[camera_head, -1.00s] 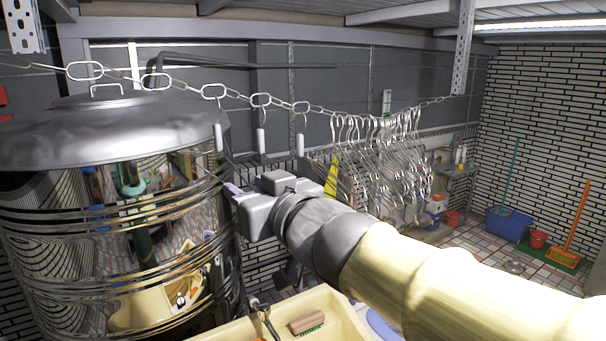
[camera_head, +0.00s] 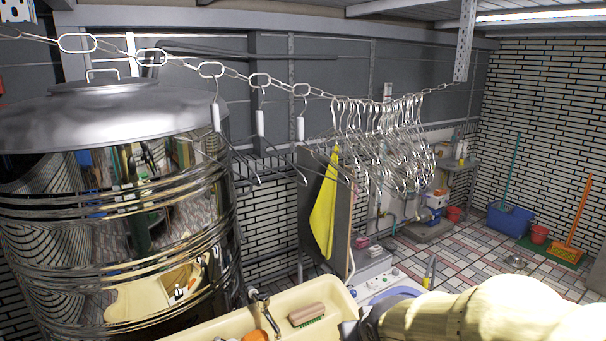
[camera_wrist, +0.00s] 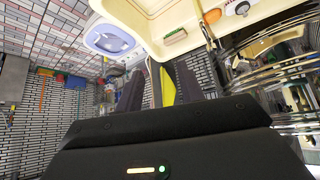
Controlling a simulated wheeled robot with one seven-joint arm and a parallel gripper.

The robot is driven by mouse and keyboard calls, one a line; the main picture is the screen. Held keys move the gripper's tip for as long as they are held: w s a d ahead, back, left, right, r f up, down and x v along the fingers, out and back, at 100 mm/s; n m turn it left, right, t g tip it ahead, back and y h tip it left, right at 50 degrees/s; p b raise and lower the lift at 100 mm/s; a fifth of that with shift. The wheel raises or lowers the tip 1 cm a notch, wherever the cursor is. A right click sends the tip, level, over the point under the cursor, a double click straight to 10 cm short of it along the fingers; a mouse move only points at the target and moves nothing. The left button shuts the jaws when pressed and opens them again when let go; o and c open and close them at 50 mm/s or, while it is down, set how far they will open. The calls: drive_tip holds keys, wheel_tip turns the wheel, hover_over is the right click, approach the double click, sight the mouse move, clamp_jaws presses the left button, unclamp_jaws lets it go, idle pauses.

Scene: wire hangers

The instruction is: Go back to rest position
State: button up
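My arm (camera_head: 470,314) lies low along the bottom right of the head view, with its wrist at the sink's right corner and the fingers out of sight there. In the wrist view my gripper (camera_wrist: 160,88) shows two dark fingers spread apart with nothing between them. Wire hangers (camera_head: 385,145) hang in a tight bunch on the right part of a metal chain (camera_head: 210,70). A few more hangers with white pieces hang spaced out to the left, one by a white piece (camera_head: 260,122). All are clear of my arm.
A large shiny metal tank (camera_head: 110,121) stands at left. A cream sink (camera_head: 338,300) with a brush (camera_head: 307,313) is below. A yellow cloth (camera_head: 324,215) hangs behind it. A blue bucket (camera_head: 508,222) and orange broom (camera_head: 580,210) stand at right. The tiled floor between is partly open.

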drive_tip(key=s+d+f+m+g+b, duration=0.1)
drive_tip(key=s+d+f+g, duration=0.2)
drive_tip(key=s+f, duration=0.5)
wheel_tip(320, 180, down, 2)
drive_tip(key=shift+s+d+g, duration=0.35)
drive_tip(key=shift+d+g, duration=0.05)
drive_tip(key=shift+g, duration=0.4)
drive_tip(key=shift+w, duration=0.2)
drive_tip(key=shift+s+d, duration=0.1)
drive_tip(key=shift+s, duration=0.1)
drive_tip(key=shift+w, duration=0.15)
